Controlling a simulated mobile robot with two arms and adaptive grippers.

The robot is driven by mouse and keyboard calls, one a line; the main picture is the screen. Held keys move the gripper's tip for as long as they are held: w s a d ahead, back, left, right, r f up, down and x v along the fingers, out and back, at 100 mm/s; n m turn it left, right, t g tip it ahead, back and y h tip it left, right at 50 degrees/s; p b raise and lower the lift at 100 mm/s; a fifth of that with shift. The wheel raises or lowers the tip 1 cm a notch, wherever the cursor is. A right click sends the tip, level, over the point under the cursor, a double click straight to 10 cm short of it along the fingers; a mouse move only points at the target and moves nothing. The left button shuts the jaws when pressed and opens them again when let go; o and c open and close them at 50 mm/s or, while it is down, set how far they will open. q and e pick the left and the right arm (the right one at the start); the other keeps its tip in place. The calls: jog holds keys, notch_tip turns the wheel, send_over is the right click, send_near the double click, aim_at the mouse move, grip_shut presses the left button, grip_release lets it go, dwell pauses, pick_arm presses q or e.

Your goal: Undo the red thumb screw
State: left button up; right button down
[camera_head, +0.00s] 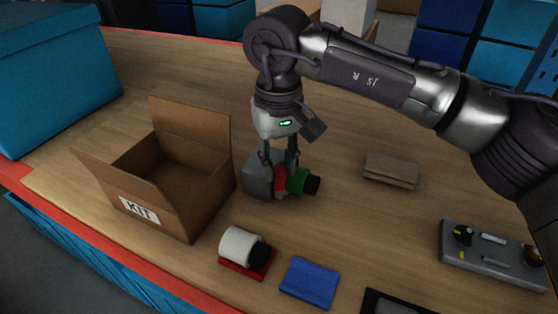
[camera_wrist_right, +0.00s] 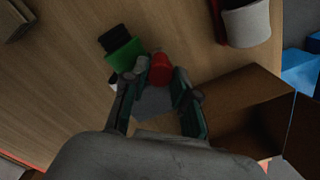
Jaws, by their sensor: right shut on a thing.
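The red thumb screw (camera_wrist_right: 160,69) shows in the right wrist view between the fingertips of my right gripper (camera_wrist_right: 150,76). In the head view the red screw (camera_head: 280,178) sits at the side of a grey block (camera_head: 258,178) on the table, beside a green part (camera_head: 297,181) with a black end. My right gripper (camera_head: 279,160) reaches down from above and is shut on the red thumb screw. Its fingers partly hide the screw and block. The green part (camera_wrist_right: 124,55) also shows left of the screw in the wrist view. My left gripper is not in view.
An open cardboard box marked KIT (camera_head: 196,208) stands close to the left of the block. A white roll on a red base (camera_head: 242,246), a blue pad (camera_head: 309,281), a tan stack (camera_head: 391,170) and a grey control box (camera_head: 490,257) lie around it. Table between them is bare.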

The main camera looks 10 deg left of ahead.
aim_at(279, 168)
jog(key=shift+r, duration=0.1)
jog(key=c, duration=0.9)
grip_release()
notch_tip(279, 168, up, 12)
